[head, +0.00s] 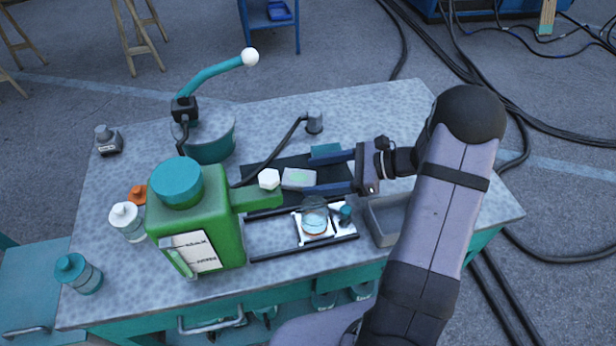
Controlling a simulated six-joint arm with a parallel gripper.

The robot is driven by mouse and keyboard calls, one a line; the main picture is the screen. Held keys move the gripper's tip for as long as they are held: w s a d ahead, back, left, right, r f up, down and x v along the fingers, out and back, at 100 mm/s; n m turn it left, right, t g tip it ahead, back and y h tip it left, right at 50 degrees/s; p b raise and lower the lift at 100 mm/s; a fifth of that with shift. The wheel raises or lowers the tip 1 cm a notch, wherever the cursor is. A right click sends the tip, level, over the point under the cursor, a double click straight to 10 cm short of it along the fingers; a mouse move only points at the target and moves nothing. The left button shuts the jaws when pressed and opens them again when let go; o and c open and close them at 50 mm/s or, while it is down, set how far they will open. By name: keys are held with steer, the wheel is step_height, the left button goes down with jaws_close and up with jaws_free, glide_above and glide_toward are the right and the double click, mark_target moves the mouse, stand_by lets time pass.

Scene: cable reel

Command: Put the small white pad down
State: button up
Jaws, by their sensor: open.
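A small whitish pad (298,179) with a faint green tint on top lies at the black mat in the middle of the bench. My gripper (309,175) reaches in from the right, its two blue fingers spread apart. The pad is at the fingertips, between their ends; whether either finger touches it cannot be told. Whether the pad rests flat on the mat is also unclear. A white six-sided piece (269,179) is just left of the pad, by the end of a green bar.
A large green canister (212,222) stands left, near a teal pot (209,140) with a lever. A glass dish (314,220) on a white plate and a grey tray (384,232) sit in front. A black hose (276,158) curves behind. The back right is clear.

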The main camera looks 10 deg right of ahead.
steer(key=b+v, duration=0.1)
steer(key=v, duration=0.7)
steer(key=shift+s+d+r, duration=0.15)
steer(key=shift+s+d, duration=0.05)
steer(key=shift+d, duration=0.05)
